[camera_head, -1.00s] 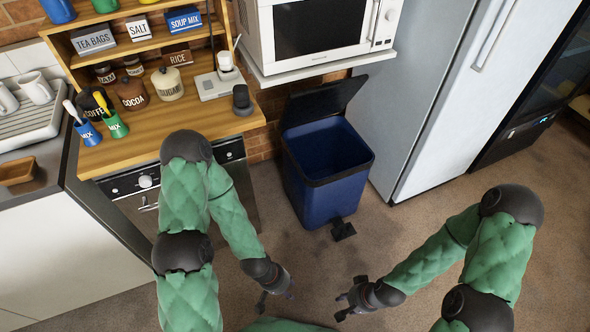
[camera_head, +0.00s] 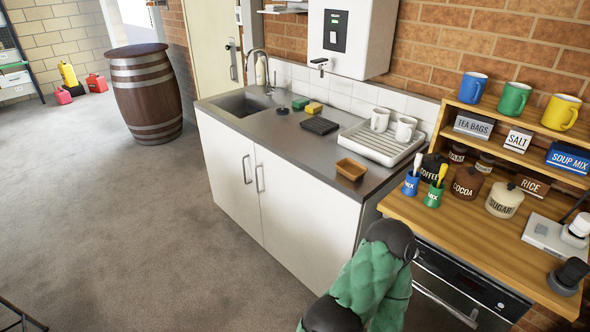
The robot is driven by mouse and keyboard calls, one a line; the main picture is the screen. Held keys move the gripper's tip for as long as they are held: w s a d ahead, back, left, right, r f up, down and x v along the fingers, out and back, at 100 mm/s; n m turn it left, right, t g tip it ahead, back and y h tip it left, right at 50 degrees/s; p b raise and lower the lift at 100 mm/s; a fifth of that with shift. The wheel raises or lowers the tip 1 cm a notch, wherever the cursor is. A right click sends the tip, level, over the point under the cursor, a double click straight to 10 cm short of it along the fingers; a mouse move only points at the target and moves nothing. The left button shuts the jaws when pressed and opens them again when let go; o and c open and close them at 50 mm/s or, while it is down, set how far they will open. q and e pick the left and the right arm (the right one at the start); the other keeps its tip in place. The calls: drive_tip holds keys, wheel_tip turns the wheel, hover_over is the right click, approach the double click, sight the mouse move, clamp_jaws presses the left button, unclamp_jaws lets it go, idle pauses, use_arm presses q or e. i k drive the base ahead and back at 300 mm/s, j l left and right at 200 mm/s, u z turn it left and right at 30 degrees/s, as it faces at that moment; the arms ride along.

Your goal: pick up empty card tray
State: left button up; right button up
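A small tan-brown open tray (camera_head: 350,169) sits on the grey counter near its front right end, in front of the white draining rack. Its inside looks empty. I cannot tell for certain that it is the card tray. A flat black slab-like thing (camera_head: 319,125) lies further left on the same counter. Part of my green-sleeved arm shows at the bottom, right of centre, below the counter end. Neither gripper is in view.
The sink counter (camera_head: 298,158) has a sink, sponges and a draining rack (camera_head: 381,144) with two white mugs. The wooden shelf worktop (camera_head: 451,227) to the right holds jars and mugs. A barrel (camera_head: 146,93) stands at back left. The carpet in front of the cabinet is clear.

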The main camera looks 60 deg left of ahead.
sight(353, 171)
drive_tip(key=u, duration=1.65)
drive_tip(key=j, duration=0.1)
drive_tip(key=i, duration=0.05)
